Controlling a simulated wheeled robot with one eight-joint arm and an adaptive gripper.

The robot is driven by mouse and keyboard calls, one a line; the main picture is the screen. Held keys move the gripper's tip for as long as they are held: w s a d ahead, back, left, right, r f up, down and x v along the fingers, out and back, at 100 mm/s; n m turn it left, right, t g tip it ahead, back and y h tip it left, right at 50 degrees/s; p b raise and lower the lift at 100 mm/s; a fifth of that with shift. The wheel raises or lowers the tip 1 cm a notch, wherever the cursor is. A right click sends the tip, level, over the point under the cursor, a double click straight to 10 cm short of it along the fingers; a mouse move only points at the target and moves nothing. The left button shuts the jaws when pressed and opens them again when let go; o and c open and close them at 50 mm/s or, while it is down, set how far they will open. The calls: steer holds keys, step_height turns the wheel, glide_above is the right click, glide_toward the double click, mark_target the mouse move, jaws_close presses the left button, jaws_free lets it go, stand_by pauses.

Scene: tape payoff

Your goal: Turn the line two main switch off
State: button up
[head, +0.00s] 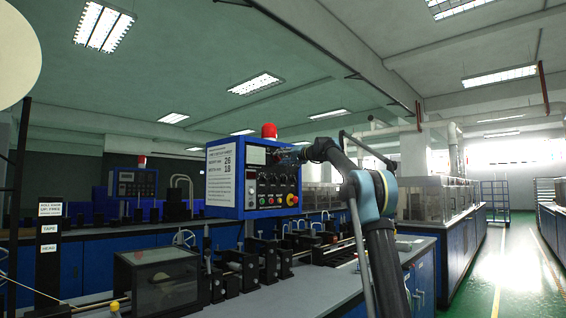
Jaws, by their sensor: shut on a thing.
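A blue control box (226,196) with a red beacon (269,131) on top stands over the near machine line. Its dark face carries a small display (256,155), rows of small knobs and lights, and a red emergency button (291,199) on yellow. My gripper (285,157) is at the upper right of that face, small and dark against it. Its jaws are shut on a part there, which looks like the main switch. The gripper hides that switch, so its position cannot be read. The line's name on the box is too small to read.
A white placard (221,173) covers the box's left side. A second control box (135,184) stands further back left. Below are the machine bench and a dark clear-sided cover (158,280). Blue cabinets (467,238) flank the right. A green-floored aisle (515,262) is open.

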steer(key=shift+a+f+n, duration=0.1)
steer(key=shift+f+n, duration=0.05)
steer(key=shift+n, duration=0.35)
steer(key=o, duration=1)
steer(key=shift+o, duration=0.4)
steer(key=shift+w+f, duration=0.1)
steer(key=shift+f, duration=0.05)
steer(key=shift+s, duration=0.2)
steer(key=shift+s+r, duration=0.2)
steer(key=shift+s, duration=0.05)
steer(key=w+v, duration=0.1)
steer(key=v, duration=1)
steer(key=shift+s+d+f, duration=0.15)
steer(key=shift+s+d, duration=0.1)
steer(key=shift+d, duration=0.35)
